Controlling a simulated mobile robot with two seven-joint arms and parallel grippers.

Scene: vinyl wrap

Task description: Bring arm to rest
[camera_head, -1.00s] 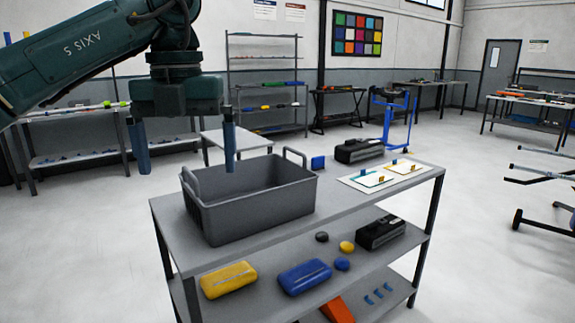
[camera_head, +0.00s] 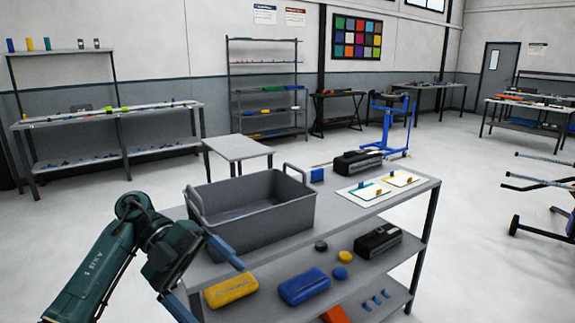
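My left arm comes in low at the lower left, and its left gripper (camera_head: 217,292) is beside the near left corner of the cart (camera_head: 345,223), below the tote. Its two blue fingers are spread apart with nothing between them, so it is open. One finger passes in front of the cart's top edge; I cannot tell whether it touches. The grey tote (camera_head: 262,222) stands upright on the cart top, and its visible inside looks empty. My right gripper is not in view.
The lower shelf holds a yellow case (camera_head: 231,290), a blue case (camera_head: 304,286) and a black case (camera_head: 377,241). A small table (camera_head: 238,149) stands behind. Floor is clear at far left.

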